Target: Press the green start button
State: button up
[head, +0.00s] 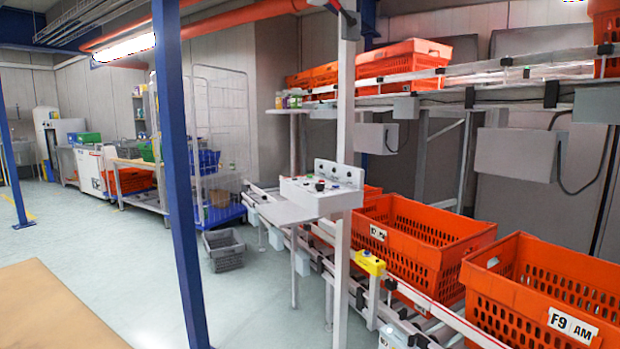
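A grey-white control box (322,192) with several small buttons and knobs stands beside a pale upright post in the middle of the view. A small yellow box (370,263) with a knob or button on top sits lower, on the conveyor frame; the colour of that knob is unclear. My gripper is not in view.
Orange totes (399,222) stand on the lower conveyor at right, and others (400,58) on the upper one. A blue post (175,150) rises left of centre. A grey crate (223,250) is on the floor. A tan surface (55,310) fills the lower left.

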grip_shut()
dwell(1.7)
